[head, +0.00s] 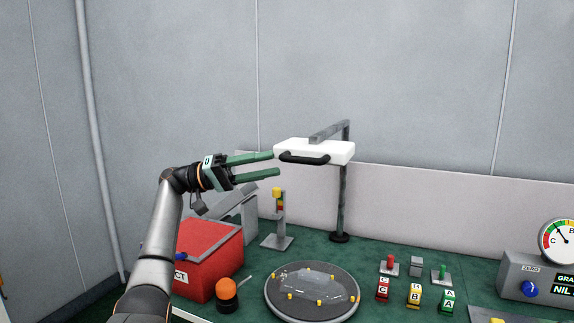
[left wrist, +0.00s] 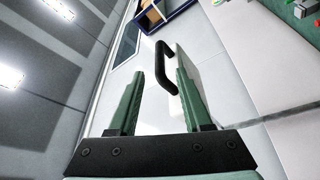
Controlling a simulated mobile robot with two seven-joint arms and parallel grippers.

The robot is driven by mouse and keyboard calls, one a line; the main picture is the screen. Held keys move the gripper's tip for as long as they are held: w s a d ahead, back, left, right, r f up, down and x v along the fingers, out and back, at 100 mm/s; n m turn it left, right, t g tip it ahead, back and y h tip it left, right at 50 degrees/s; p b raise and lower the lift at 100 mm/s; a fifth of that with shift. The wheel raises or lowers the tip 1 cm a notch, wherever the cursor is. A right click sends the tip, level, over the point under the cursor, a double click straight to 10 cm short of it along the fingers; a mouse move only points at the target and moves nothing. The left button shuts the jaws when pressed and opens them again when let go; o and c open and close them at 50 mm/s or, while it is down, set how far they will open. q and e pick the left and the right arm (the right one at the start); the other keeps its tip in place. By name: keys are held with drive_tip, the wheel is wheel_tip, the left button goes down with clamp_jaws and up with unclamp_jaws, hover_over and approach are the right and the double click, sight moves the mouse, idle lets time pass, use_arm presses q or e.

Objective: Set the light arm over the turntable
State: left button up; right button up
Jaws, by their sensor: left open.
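The light arm has a grey post (head: 342,195), a grey top bar (head: 330,131), a white lamp head (head: 337,153) and a black handle (head: 305,158) on its front. The handle also shows in the left wrist view (left wrist: 163,52). The round grey turntable (head: 346,308) stands on the bench in front of the post and carries a clear lens among yellow pegs. My left gripper (head: 276,164) is open at the handle's left end. In the left wrist view, the handle's near end appears between the fingertips (left wrist: 160,73); contact cannot be told. My right gripper is out of view.
A red bin (head: 210,262) and an orange-topped button (head: 227,289) stand left of the turntable. A signal stand (head: 279,215) stands behind it. Lettered blocks (head: 414,294) and a gauge box (head: 530,278) are on the right. The air right of the lamp head is clear.

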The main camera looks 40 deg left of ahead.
use_arm(q)
drive_tip(key=v, duration=0.5)
drive_tip(key=shift+s+a, duration=0.2)
drive_tip(key=shift+f, duration=0.1)
